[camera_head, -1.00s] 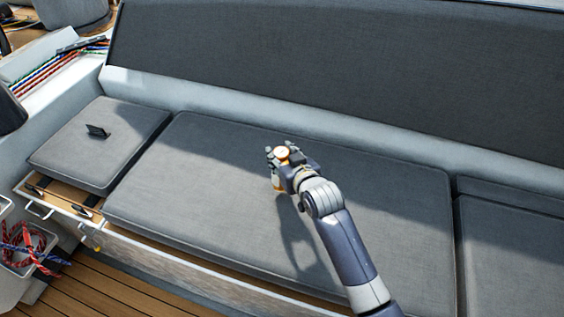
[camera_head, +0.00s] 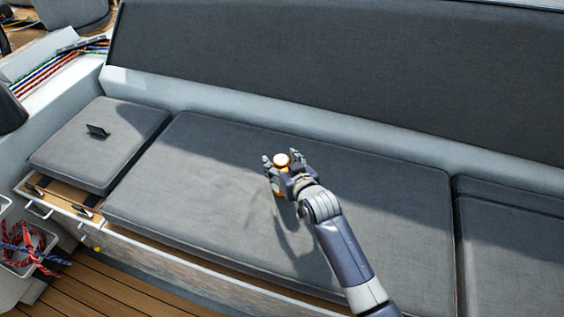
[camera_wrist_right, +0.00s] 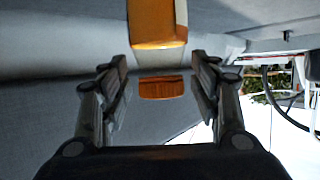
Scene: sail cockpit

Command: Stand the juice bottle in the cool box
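I see no cool box. My left gripper is not in view.
The long cushion (camera_head: 190,190) is otherwise clear. A small dark stand (camera_head: 97,131) sits on the left cushion (camera_head: 70,155). Below that is an open wooden drawer (camera_head: 62,196). A white bin with red and blue ropes (camera_head: 30,245) stands at the lower left. The backrest (camera_head: 330,70) rises behind.

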